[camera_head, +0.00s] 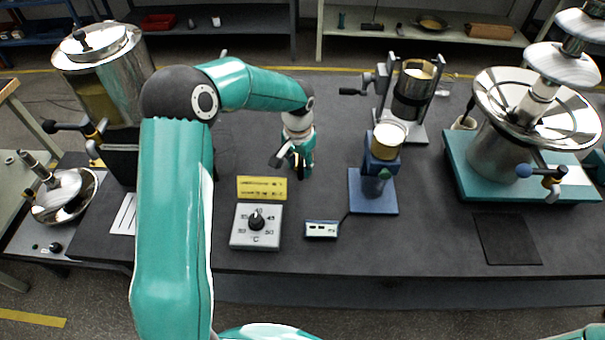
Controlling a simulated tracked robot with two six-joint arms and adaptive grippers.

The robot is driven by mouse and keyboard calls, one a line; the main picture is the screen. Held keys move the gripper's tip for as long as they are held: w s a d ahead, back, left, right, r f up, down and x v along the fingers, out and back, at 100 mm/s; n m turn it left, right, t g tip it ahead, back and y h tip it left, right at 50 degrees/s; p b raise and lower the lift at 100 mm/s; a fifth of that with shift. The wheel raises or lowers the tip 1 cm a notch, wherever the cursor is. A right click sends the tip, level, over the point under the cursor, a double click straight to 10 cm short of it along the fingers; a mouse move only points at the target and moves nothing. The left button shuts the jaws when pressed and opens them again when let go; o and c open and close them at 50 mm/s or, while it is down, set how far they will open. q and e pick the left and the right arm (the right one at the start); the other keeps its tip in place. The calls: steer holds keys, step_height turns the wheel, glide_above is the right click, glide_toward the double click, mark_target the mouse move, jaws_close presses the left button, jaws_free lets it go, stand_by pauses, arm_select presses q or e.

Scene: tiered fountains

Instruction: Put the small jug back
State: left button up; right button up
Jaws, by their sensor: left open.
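My left gripper (291,166) hangs over the middle of the dark table, behind the yellow label. It is open, and I see nothing held in it. A small pale cup-like vessel (462,122) stands at the back right, beside the teal base of the right fountain; it may be the small jug, but it is partly hidden and too small to tell. A metal cup with cream-coloured contents (389,136) sits on a blue stand (373,193), right of my left gripper. A dark square mat (507,240) lies bare at the front right. My right gripper is out of view.
A tiered fountain (495,139) on a teal base (470,180) fills the right. A metal press-like stand (412,92) is behind the blue stand. A dial box (256,226) and small display (321,229) lie in front. A steel urn (98,88) stands left.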

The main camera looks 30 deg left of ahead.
arm_select(q)
step_height(320, 180, up, 7)
steer(key=shift+s+r, duration=0.1)
steer(key=shift+s, duration=0.05)
stand_by(0.4)
